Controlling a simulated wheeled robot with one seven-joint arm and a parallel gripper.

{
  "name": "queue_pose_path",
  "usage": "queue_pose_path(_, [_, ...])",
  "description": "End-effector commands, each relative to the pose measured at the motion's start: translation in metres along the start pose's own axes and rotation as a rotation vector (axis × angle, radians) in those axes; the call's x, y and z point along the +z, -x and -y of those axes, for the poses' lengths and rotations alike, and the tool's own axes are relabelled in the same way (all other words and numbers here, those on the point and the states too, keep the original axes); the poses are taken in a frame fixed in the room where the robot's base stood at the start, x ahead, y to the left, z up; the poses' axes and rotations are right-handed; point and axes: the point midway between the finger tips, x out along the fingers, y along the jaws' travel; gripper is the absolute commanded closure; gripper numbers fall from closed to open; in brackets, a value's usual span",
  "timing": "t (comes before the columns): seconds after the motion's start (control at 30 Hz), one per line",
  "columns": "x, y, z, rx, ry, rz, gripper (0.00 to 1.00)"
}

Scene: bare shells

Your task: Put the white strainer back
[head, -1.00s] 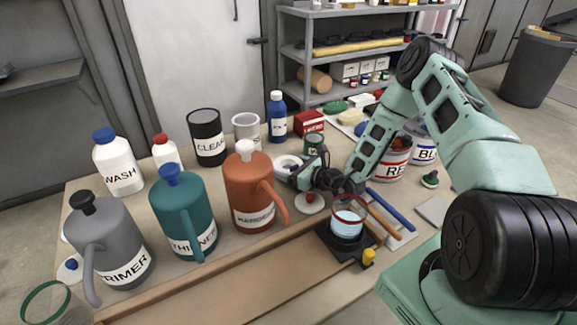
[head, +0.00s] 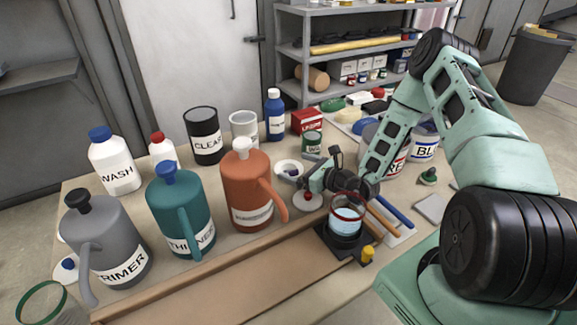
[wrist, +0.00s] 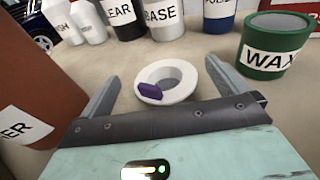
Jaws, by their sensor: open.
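The white strainer (head: 283,166) is a small white ring with a purple tab, lying on the table right of the orange HARDENER jug. In the wrist view the strainer (wrist: 181,95) lies flat just ahead of my gripper's palm, with its purple tab toward the near left. My gripper (head: 302,178) is open and low over the table, on the strainer's right side. In the wrist view its two fingers (wrist: 163,73) point toward the strainer from either side, with gaps between them and the ring. Nothing is held.
The orange jug (head: 247,187) stands close to my gripper's left. A green WAX can (wrist: 275,45) is beyond the right finger. CLEAR (head: 204,140) and BASE cans stand behind.

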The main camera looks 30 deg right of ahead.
Motion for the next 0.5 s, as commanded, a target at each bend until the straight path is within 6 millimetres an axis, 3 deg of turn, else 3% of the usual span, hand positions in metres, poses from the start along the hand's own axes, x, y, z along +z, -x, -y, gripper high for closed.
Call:
queue_pose_path(0.2, [0.002,0.026,0.0,-0.001,0.0,0.001,0.0])
queue_pose_path(0.5, [0.003,0.03,0.0,0.001,0.002,0.003,0.0])
